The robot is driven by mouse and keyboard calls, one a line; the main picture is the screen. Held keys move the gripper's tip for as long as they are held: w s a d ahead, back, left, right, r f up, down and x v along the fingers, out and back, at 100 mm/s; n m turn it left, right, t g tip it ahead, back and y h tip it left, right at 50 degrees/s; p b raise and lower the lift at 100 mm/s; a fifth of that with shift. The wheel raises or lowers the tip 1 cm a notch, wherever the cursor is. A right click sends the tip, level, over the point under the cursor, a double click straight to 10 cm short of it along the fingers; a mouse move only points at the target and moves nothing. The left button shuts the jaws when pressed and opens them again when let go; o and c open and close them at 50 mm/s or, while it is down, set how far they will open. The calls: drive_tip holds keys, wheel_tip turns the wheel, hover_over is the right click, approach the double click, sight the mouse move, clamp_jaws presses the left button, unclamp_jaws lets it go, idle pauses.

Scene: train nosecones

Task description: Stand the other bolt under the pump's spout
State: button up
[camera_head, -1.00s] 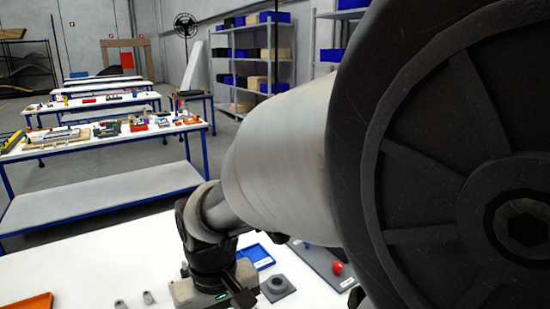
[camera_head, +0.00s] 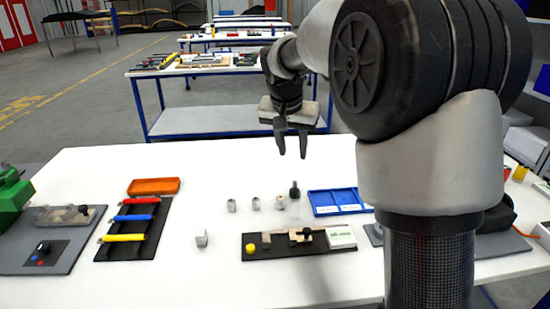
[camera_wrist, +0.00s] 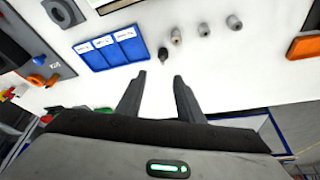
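A dark bolt (camera_head: 294,190) stands upright on the white table, beside several small grey metal pieces (camera_head: 255,203). The bolt (camera_wrist: 163,54) also shows in the wrist view, just beyond my fingertips. My gripper (camera_head: 292,156) is open and empty, pointing down above the table's far side. In the wrist view my gripper (camera_wrist: 157,74) has its two fingers apart with bare table between them. A dark plate (camera_head: 262,256) holds a yellow button, a beige fixture with a dark part, and a white-green box. I cannot tell which thing is the pump; no spout shows clearly.
A blue compartment tray (camera_head: 320,209) lies right of the bolt. An orange tray (camera_head: 153,180) and a rack (camera_head: 110,247) of red, blue and yellow tools stand left. A grey board (camera_head: 22,265) with a clear block is far left.

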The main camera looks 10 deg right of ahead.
sight(294, 184)
drive_tip(key=x, duration=0.5)
drive_tip(key=w+b+x, duration=0.1)
drive_tip(key=x, duration=0.4)
drive_tip(key=a+b+x, duration=0.1)
drive_tip(key=x, duration=0.4)
drive_tip(key=shift+w+d+f, duration=0.1)
drive_tip(key=shift+w, duration=0.35)
drive_tip(key=x, duration=0.1)
drive_tip(key=b+x, duration=0.1)
drive_tip(key=x, duration=0.2)
drive_tip(key=shift+s+d+f, duration=0.2)
drive_tip(key=shift+f, duration=0.1)
drive_tip(key=shift+w+d+f, duration=0.1)
drive_tip(key=shift+w+f, duration=0.15)
drive_tip(key=shift+f, duration=0.1)
drive_tip(key=shift+c, duration=0.4)
clamp_jaws()
drive_tip(key=shift+r, duration=0.1)
